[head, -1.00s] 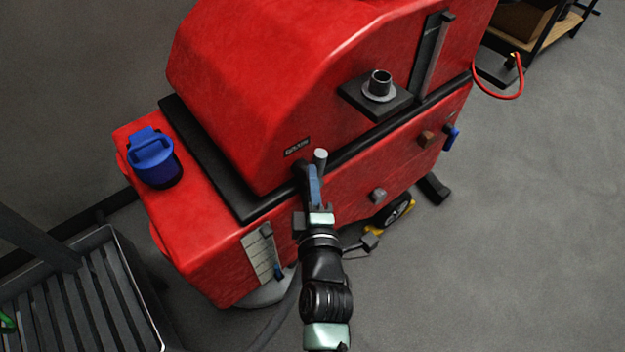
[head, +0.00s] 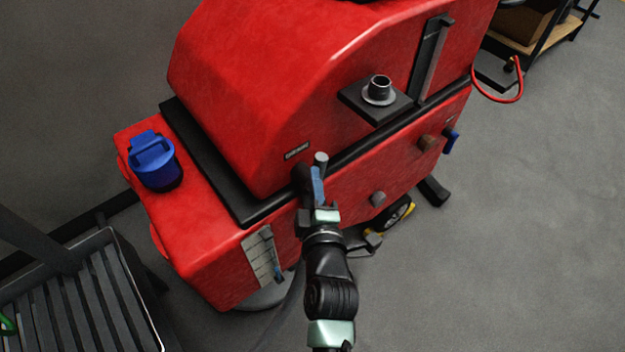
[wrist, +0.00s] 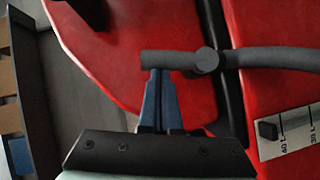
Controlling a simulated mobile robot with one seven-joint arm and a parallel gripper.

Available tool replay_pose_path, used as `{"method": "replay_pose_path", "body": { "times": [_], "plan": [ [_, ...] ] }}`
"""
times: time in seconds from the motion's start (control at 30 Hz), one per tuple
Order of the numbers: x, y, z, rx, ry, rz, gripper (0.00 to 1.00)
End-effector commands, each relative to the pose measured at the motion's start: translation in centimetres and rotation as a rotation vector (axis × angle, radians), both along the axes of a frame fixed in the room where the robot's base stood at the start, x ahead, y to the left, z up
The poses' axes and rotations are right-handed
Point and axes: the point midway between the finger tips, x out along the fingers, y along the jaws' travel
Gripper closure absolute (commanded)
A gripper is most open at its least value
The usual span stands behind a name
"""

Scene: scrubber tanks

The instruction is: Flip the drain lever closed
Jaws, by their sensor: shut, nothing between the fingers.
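The drain lever appears to be the dark grey bar with a round pivot (wrist: 205,61) on the side of the red machine (head: 380,165). In the wrist view a short round end points left from the pivot, and a curved dark hose or pipe runs right. In the head view its grey round end (head: 321,158) shows just above my fingers. My gripper (head: 317,170) has its blue fingers together, empty. In the wrist view the fingertips (wrist: 158,74) are right at the short end's lower edge; I cannot tell whether they touch. My gripper hides part of the lever in the head view.
A blue cap (head: 154,160) sits on the machine's left end. A level gauge (head: 262,256) is below left of my gripper. A grey spout (head: 379,88) and a blue lever-like part (head: 451,141) are to the right. A slatted dark tray (head: 75,305) stands lower left.

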Motion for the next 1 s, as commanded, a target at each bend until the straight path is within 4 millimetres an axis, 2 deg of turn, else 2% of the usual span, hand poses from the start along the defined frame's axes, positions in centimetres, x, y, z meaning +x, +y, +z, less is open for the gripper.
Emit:
{"method": "replay_pose_path", "body": {
  "times": [0.37,1.0],
  "plan": [
    [0.7,-1.0,0.6,0.130,0.091,-0.004,1.00],
    [3.0,-4.3,-0.3,0.618,0.444,-0.004,1.00]
  ]
}}
